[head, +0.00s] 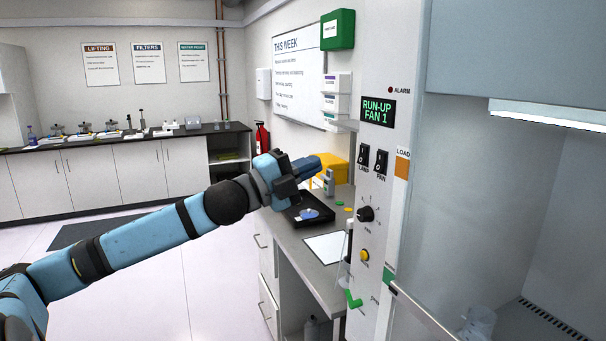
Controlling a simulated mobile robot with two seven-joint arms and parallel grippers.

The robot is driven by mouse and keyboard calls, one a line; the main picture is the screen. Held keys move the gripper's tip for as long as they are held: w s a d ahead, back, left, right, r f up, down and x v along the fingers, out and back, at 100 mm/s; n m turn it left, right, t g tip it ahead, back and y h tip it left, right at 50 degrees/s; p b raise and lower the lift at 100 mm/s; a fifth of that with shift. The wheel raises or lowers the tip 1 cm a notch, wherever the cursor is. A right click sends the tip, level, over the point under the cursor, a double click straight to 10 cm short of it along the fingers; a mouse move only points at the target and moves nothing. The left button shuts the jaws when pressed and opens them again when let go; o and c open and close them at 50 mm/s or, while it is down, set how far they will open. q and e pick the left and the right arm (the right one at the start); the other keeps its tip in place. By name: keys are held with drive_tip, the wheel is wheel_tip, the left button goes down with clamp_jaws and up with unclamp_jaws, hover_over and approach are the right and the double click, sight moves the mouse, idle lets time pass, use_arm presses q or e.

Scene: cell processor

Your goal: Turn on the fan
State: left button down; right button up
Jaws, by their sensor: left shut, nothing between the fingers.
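The safety cabinet's control panel (372,220) stands upright right of centre. Its display (378,111) reads "RUN-UP FAN 1" in green letters. Below it are two black rocker switches: the lamp switch (363,156) and the fan switch (381,162). A black rotary knob (366,214) and a yellow round button (365,255) sit lower on the panel. My left gripper (314,163) is shut and empty, left of the switches and apart from them in the picture. My right gripper is not in view.
A side bench (313,239) with a black tray (308,212), a white sheet and a yellow bin (334,168) lies left of the panel. The open cabinet (500,200) with a glass beaker (478,323) is on the right. A red extinguisher (262,137) stands behind.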

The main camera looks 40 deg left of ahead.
use_arm(q)
drive_tip(key=shift+s+a+f, duration=0.1)
drive_tip(key=shift+s+a, duration=0.1)
drive_tip(key=shift+s, duration=0.1)
drive_tip(key=shift+s, duration=0.15)
idle(0.5)
wheel_tip(320, 180, down, 16)
drive_tip(key=w+a+n+g+y+p, duration=0.1)
drive_tip(key=w+a+n+y, duration=0.1)
drive_tip(key=n+y, duration=0.35)
drive_tip(key=s+d+f+n+g+p, duration=0.1)
drive_tip(key=s+d+f+n, duration=0.15)
drive_tip(key=f, duration=0.65)
drive_tip(key=s+d+f+n+g, duration=0.15)
drive_tip(key=f+n, duration=0.25)
drive_tip(key=f, duration=0.5)
drive_tip(key=s+d+f+n+g+p, duration=0.2)
drive_tip(key=s+d+f+n+g, duration=0.3)
drive_tip(key=s+d+f, duration=1.1)
drive_tip(key=d+f+n, duration=0.2)
drive_tip(key=d+f, duration=0.2)
drive_tip(key=shift+s+n, duration=0.3)
drive_tip(key=shift+s, duration=0.05)
drive_tip(key=shift+h, duration=0.25)
